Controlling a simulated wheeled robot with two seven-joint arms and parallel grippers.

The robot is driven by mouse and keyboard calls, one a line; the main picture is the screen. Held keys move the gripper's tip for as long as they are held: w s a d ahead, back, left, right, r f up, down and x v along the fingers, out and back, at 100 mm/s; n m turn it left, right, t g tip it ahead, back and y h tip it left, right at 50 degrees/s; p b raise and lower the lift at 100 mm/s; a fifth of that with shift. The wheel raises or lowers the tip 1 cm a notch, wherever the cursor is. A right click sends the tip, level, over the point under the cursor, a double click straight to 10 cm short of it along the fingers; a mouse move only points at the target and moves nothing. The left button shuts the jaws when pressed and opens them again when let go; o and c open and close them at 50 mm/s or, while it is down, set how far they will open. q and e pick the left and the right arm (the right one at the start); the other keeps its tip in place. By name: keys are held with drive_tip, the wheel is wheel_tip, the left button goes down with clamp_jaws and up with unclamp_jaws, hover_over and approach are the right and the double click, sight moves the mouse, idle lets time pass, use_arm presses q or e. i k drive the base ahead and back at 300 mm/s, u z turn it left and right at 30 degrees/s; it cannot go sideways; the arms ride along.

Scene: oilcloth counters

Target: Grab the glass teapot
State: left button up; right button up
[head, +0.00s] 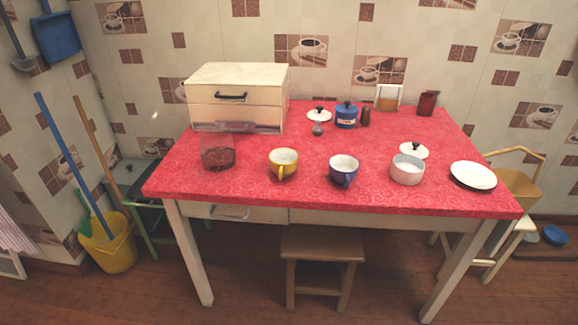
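A clear glass vessel (217,150) with dark red-brown contents low inside stands upright near the left front of the table. No spout or handle can be made out on it, so I cannot tell whether it is the glass teapot. A dark red, glassy-looking jug (428,104) stands at the back right of the table. Neither of my grippers is in view.
The red-covered table (310,183) holds a bread box (235,95) behind the vessel. A yellow cup (283,163), blue cup (343,169), white pot (407,170) and plate (473,176) line the front. A blue canister (346,115) stands behind. A stool (318,245) is below.

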sight(218, 150)
drive_tip(key=u, duration=2.3)
drive_tip(key=i, duration=1.4)
drive_tip(key=z, duration=2.05)
